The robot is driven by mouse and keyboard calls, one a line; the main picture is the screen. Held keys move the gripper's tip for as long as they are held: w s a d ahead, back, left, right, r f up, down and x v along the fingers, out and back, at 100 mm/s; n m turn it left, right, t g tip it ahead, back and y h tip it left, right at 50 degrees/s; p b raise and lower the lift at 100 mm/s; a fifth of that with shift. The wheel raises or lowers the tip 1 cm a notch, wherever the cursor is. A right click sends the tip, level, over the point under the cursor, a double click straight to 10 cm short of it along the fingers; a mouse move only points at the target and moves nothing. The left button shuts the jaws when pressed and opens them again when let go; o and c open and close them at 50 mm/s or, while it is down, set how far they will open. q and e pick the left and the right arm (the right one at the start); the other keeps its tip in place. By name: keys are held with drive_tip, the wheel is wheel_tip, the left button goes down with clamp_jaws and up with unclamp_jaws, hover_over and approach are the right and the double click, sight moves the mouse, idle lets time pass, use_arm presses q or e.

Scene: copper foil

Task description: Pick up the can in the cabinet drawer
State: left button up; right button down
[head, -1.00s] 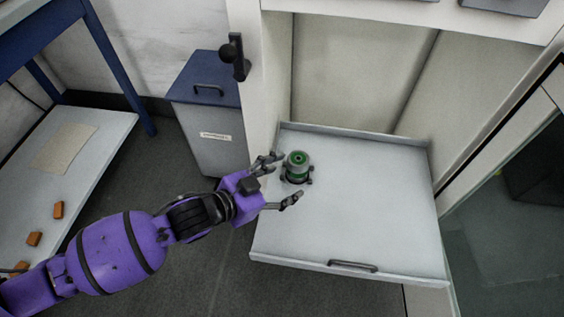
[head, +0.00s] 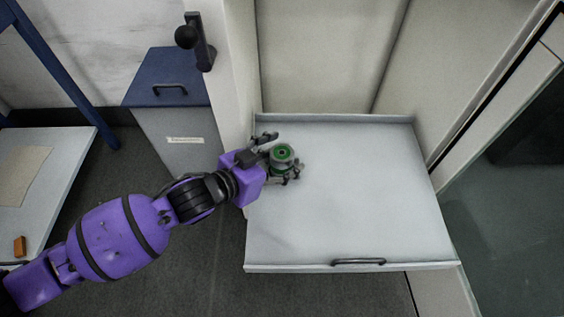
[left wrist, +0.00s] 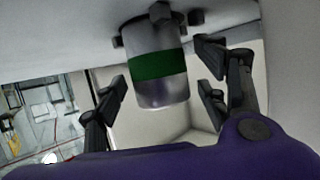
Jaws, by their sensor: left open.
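The can (head: 283,156), grey with a green band and a green ring on top, stands in the open cabinet drawer (head: 350,200), near its left side. In the left wrist view the can (left wrist: 157,68) appears upside down between the two fingers. My left gripper (head: 281,158) reaches in from the left over the drawer's left edge. Its fingers are open, one on each side of the can. In the left wrist view the left gripper (left wrist: 165,92) shows gaps between its fingers and the can. My right gripper is in neither view.
The drawer floor right of the can is bare, with a handle (head: 358,262) at its front. A cabinet post stands left of the drawer. A blue-lidded bin (head: 168,80) and a shelf (head: 55,165) with an orange block (head: 20,246) are farther left.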

use_arm(q)
drive_tip(key=shift+w+d+f, duration=0.15)
drive_tip(key=c, duration=1.3)
drive_tip(key=shift+c, duration=0.8)
drive_tip(key=shift+r, duration=0.25)
